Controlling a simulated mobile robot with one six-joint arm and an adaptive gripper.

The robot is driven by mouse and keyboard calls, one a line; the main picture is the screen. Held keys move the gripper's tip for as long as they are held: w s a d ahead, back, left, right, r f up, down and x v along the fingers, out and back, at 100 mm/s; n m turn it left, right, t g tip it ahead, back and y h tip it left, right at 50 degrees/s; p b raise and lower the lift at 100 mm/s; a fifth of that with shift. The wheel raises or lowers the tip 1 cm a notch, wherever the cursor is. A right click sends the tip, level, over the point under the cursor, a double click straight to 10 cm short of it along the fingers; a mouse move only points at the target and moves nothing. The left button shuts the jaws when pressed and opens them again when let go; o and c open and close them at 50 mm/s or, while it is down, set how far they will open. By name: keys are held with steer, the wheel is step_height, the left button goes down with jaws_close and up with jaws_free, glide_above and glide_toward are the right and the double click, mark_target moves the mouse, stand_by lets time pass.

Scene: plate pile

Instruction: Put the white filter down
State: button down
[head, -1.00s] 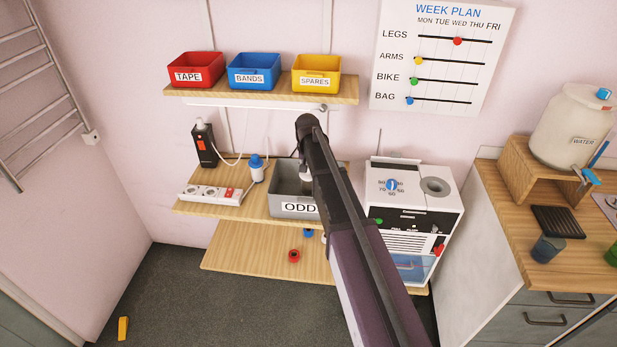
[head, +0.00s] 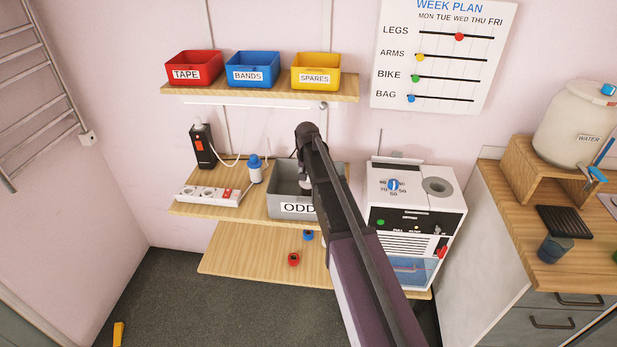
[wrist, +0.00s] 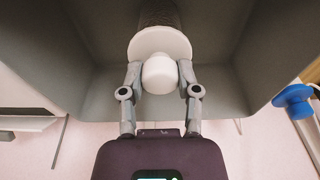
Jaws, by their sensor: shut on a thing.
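The white filter (wrist: 160,76) shows in the wrist view as a pale disc with a round knob; a dark textured part extends beyond the disc. My gripper (wrist: 160,88) is shut on the knob, one finger at each side. Filter and fingers are within the walls of the grey bin marked ODD (head: 298,208); the bin also shows in the wrist view (wrist: 50,60). In the head view my arm reaches over the bin and hides much of its right side. I cannot tell whether the filter touches the bin's floor.
A shelf with red, blue and yellow boxes (head: 253,70) is above.

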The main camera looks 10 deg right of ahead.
steer(key=shift+f, duration=0.15)
steer(key=shift+c, duration=1.6)
jaws_free()
steer(key=shift+r, duration=0.2)
step_height(320, 180, up, 12)
steer(key=s+p, duration=0.1)
steer(key=p, duration=1.1)
steer(key=shift+s+a, duration=0.2)
steer(key=shift+f, duration=0.1)
steer(key=s+n+g, duration=0.1)
steer(key=s+n, duration=0.2)
steer(key=s, duration=2.5)
steer(key=shift+s+d, duration=0.15)
steer(key=shift+d, duration=0.25)
